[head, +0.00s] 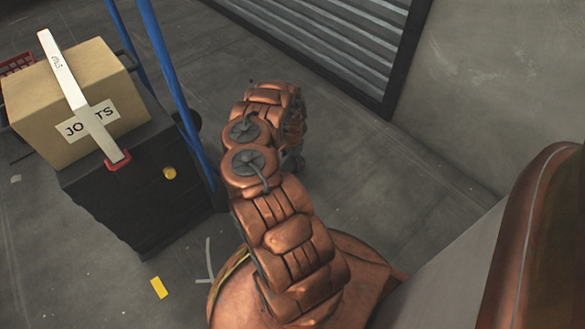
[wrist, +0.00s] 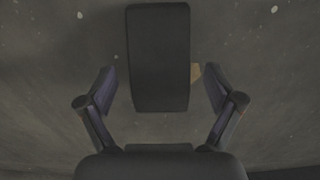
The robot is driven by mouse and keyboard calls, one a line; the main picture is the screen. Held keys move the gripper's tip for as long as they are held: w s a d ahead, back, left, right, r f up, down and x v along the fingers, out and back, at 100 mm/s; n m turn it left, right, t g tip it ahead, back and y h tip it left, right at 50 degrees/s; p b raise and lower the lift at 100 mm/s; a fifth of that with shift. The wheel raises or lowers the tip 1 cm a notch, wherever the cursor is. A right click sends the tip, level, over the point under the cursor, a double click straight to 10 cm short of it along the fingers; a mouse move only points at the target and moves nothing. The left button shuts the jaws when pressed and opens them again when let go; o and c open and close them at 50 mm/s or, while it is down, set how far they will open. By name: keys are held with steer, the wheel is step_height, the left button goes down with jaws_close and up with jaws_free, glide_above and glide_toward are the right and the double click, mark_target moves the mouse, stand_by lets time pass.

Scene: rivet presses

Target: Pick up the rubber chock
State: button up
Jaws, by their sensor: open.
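A black oblong block, which looks like the rubber chock (wrist: 158,55), shows in the wrist view at the upper middle, over the grey floor. My gripper (wrist: 158,88) is open, with one finger to the left of the block and one to the right. A gap shows between the block and each finger. The block's lower end reaches between the fingertips in the picture; how far it is from them in depth I cannot tell. In the head view the block is not seen, and my arm hides the gripper.
A black cabinet (head: 142,196) stands at the left with a cardboard box (head: 38,113) and a pale bar (head: 66,81) on it. Blue posts (head: 166,72) rise beside it. A ribbed shutter (head: 340,40) and grey wall (head: 490,90) bound the back. Open floor (head: 400,185) lies right of my arm.

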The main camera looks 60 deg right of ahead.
step_height(320, 180, down, 2)
steer(key=shift+f+b, duration=0.15)
steer(key=shift+b, duration=0.15)
steer(key=shift+c, duration=0.2)
steer(key=c, duration=1.6)
steer(key=shift+r+p, duration=1.25)
steer(key=shift+r, duration=0.9)
steer(key=s+a+p, duration=0.2)
steer(key=s+a, duration=0.1)
steer(key=s+a+p, duration=0.3)
steer(key=s, duration=0.1)
steer(key=s+a+r+p, duration=0.1)
steer(key=s+a+p, duration=0.1)
steer(key=s+a, duration=0.1)
steer(key=shift+s+a, duration=0.3)
steer(key=shift+a, duration=0.25)
steer(key=shift+s+a+p, duration=0.45)
steer(key=shift+s, duration=0.05)
steer(key=shift+a, duration=0.1)
